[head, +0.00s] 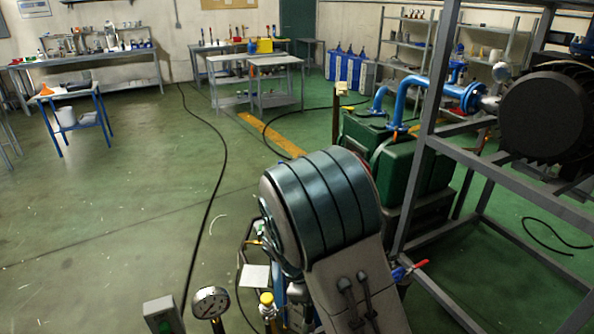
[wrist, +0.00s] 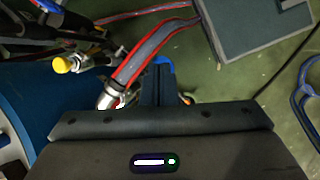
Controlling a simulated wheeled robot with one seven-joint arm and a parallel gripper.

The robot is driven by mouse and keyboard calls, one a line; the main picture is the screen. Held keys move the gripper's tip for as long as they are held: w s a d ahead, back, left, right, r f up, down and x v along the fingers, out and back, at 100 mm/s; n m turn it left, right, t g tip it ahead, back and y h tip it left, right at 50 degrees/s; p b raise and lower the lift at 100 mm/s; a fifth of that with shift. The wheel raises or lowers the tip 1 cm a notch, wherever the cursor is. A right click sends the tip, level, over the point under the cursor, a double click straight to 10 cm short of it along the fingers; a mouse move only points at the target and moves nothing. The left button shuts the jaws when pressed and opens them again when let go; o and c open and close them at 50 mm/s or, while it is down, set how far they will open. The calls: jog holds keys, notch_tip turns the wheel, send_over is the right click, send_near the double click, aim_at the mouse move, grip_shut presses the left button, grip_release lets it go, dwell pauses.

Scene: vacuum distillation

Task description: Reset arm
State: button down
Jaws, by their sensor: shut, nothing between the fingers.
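My gripper (wrist: 165,72) shows in the wrist view, with its dark body across the bottom and its narrow fingers pointing up the picture. The fingers are together and nothing is held between them. I cannot tell whether the fingers touch either. In the head view my own arm fills the lower middle and hides the gripper.
In the head view a pressure gauge (head: 211,302) stands at lower left, and a grey metal frame (head: 500,165) at right. Green floor (head: 120,215) is open at left.

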jog(key=s+d+r+m+t+y, duration=0.1)
jog(key=s+d+r+m+y, duration=0.1)
jog(key=s+d+r+m, duration=0.2)
jog(key=s+d+r+m+t+y, duration=0.2)
jog(key=s+d+r+m, duration=0.3)
jog(key=s+r+m, duration=0.4)
jog(key=s+r+y, duration=0.1)
jog(key=s+r, duration=0.2)
jog(key=r, duration=0.3)
jog(key=shift+s+d+m+t, duration=0.2)
jog(key=shift+d+m+t, duration=0.05)
jog(key=shift+m+t, duration=0.05)
